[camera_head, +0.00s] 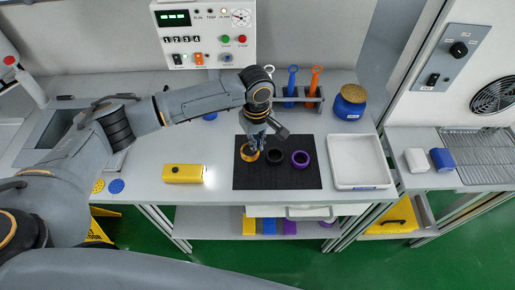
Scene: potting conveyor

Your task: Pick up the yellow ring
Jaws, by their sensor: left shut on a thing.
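The yellow ring (247,154) is at the left end of a row of rings on the black mat (270,181). A black ring (274,157) is in the middle of the row and a purple ring (300,159) at the right. My left gripper (257,143) points down over the yellow ring and is shut on it, hiding part of it. I cannot tell whether the ring touches the mat. My right gripper is not in view.
A white tray (358,186) stands right of the mat. A rack (296,103) with blue and orange-handled tools and a blue jar (350,103) stand behind. A control panel (204,48) is on the back wall.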

